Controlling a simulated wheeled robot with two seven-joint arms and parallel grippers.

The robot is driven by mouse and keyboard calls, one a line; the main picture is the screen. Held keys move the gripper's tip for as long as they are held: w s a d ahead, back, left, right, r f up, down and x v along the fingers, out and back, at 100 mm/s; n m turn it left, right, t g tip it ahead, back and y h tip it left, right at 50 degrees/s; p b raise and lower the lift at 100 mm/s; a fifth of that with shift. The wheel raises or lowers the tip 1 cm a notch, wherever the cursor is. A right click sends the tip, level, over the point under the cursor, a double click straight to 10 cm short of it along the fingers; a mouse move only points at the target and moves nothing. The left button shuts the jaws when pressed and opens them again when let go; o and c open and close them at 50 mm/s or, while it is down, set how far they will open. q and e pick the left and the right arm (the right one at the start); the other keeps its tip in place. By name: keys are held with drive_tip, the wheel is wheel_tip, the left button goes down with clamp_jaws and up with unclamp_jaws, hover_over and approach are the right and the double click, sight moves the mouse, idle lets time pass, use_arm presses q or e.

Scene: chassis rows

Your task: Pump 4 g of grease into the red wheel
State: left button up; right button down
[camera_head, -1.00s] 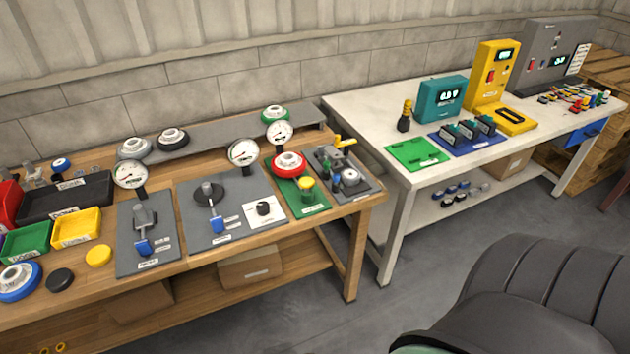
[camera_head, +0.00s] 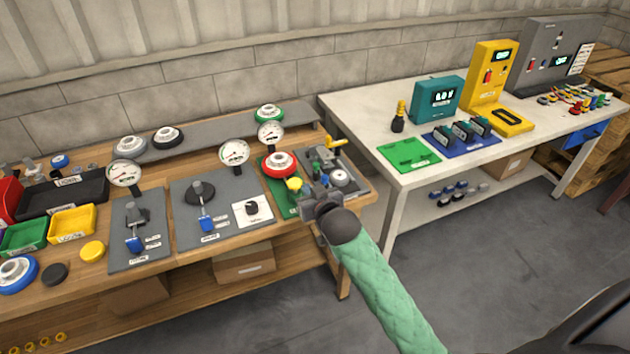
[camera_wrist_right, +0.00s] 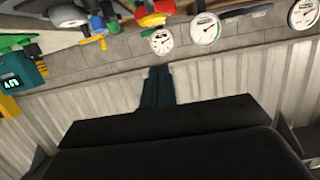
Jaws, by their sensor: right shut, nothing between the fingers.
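The red wheel (camera_head: 279,163), with a white hub, sits on the green plate (camera_head: 282,200) toward the right of the wooden bench. A yellow round-topped button (camera_head: 294,184) stands in front of it on the same plate. A white dial gauge (camera_head: 271,133) stands behind the wheel; its reading is too small to tell. My right gripper (camera_head: 307,191) is shut and empty, just right of the yellow button; I cannot tell whether they touch. Its closed fingers also show in the right wrist view (camera_wrist_right: 157,86). My left gripper is out of view.
A grey fixture (camera_head: 338,172) with a yellow handle stands close right of my right gripper. A green wheel (camera_head: 269,113) rests on the raised shelf behind. The white table (camera_head: 360,110) stands further right.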

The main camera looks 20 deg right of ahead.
sight(298, 183)
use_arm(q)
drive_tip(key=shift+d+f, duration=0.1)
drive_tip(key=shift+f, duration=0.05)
use_arm(e)
drive_tip(key=shift+d+r, duration=0.25)
drive_tip(key=shift+r, duration=0.35)
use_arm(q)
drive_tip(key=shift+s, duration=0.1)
use_arm(e)
drive_tip(key=shift+w, duration=0.1)
